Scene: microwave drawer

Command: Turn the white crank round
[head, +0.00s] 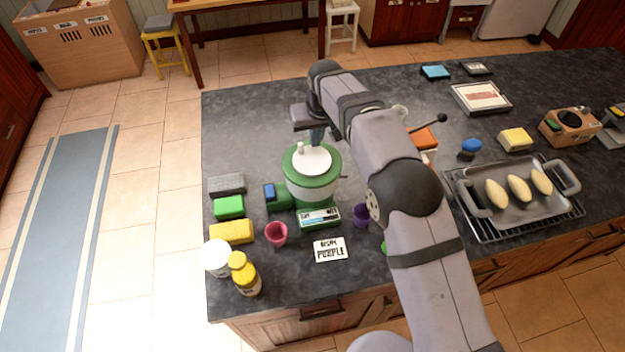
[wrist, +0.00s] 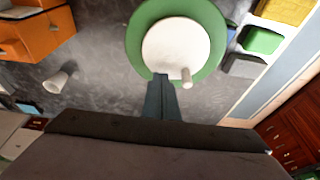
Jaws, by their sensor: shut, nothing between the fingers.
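The white crank (head: 312,161) is a round white disc with a small upright knob (head: 301,147), on top of a green and white machine (head: 319,190). In the wrist view the crank (wrist: 172,50) lies inside a green ring, and its knob (wrist: 186,77) is at the disc's near right edge. My gripper (head: 317,141) points down at the disc's far edge. In the wrist view the shut, empty fingers (wrist: 160,80) are just left of the knob, with a small gap. Whether the tips touch the disc I cannot tell.
A blue-ended green part (head: 272,193) juts from the machine's left. A pink cup (head: 276,234), a purple cup (head: 361,215) and a "PURPLE" card (head: 330,249) are in front. Sponges line the left edge. A tray (head: 480,203) with rolls is at right.

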